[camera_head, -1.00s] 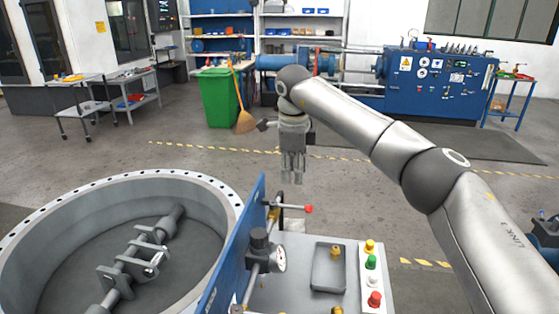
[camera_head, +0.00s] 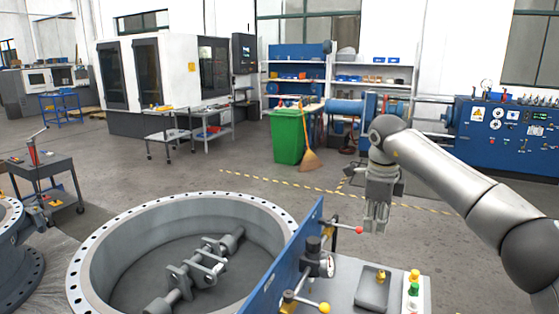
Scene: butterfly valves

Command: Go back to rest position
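My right arm comes in from the right. Its gripper (camera_head: 376,218) points down above the back of the control panel, near the red-knobbed lever (camera_head: 357,229), which it does not visibly hold. The gap between its fingers is too small to judge, and no object shows in them. My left gripper is not in view. A large round butterfly valve ring (camera_head: 90,262) with bolt holes lies open at the lower middle, with its shaft and brackets (camera_head: 197,268) inside.
The blue panel (camera_head: 285,262) carries a gauge and a yellow-knobbed lever. Beside it is a tray (camera_head: 372,290) and coloured buttons (camera_head: 413,290). A green bin (camera_head: 287,137) and broom (camera_head: 310,160) stand behind. A cart (camera_head: 45,170) is at left. Floor between is clear.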

